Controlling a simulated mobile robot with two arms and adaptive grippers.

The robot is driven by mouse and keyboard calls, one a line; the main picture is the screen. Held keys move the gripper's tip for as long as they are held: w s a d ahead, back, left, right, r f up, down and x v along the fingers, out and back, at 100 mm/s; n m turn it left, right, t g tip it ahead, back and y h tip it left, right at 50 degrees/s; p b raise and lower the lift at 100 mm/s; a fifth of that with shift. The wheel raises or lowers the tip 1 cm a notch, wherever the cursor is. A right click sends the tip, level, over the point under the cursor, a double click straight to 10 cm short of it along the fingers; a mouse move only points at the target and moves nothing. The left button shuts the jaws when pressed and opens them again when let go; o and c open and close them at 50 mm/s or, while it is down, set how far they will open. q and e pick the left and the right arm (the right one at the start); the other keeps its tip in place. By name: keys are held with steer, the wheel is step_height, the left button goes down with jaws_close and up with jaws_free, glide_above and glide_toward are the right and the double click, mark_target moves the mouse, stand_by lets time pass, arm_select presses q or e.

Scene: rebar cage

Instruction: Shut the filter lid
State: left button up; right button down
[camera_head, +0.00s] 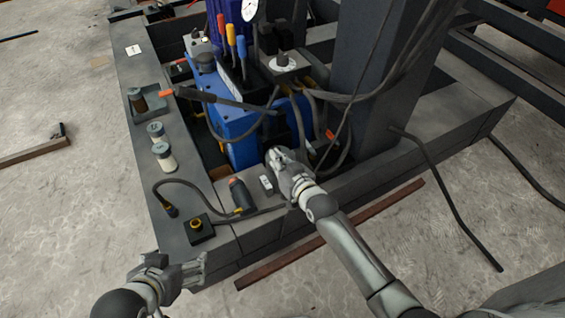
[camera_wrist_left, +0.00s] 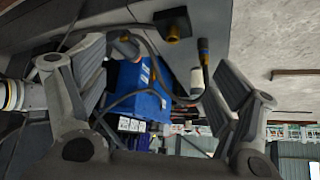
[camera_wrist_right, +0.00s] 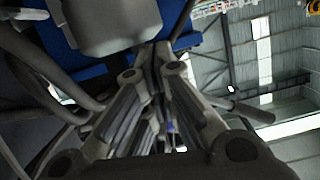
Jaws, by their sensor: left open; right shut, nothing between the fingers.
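The blue power unit (camera_head: 236,122) sits inside the dark steel frame. I cannot tell for certain which part is the filter lid. A dark round cap (camera_head: 205,62) is on the unit's left side, and a pale disc (camera_head: 284,61) tops a dark block. My right gripper (camera_head: 277,156) is shut and empty at the unit's front face. In the right wrist view, a grey rounded part (camera_wrist_right: 105,25) lies just beyond its fingertips; contact is unclear. My left gripper (camera_head: 198,270) is open and empty, off the frame's front left corner. The unit also shows in the left wrist view (camera_wrist_left: 135,95).
A cable with a dark handle (camera_head: 240,195) and a block with a yellow ring (camera_head: 197,228) lie at the front corner. Hoses and a thick post (camera_head: 372,75) crowd the right. The left floor is mostly clear.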

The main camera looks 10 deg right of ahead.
arm_select(q)
steer(key=s+a+f+g+y+p, duration=0.1)
steer(key=s+a+g+p, duration=0.1)
steer(key=s+g+p, duration=0.35)
step_height(320, 180, down, 11)
steer(key=p, duration=0.1)
steer(key=shift+s+t, duration=0.4)
steer(key=shift+t, duration=0.05)
arm_select(e)
steer(key=s+d+r, duration=0.3)
steer(key=s+r, duration=0.3)
steer(key=s, duration=0.3)
steer(key=shift+d+r, duration=0.15)
arm_select(q)
steer(key=shift+d+r, duration=0.1)
arm_select(e)
steer(key=shift+s, duration=0.15)
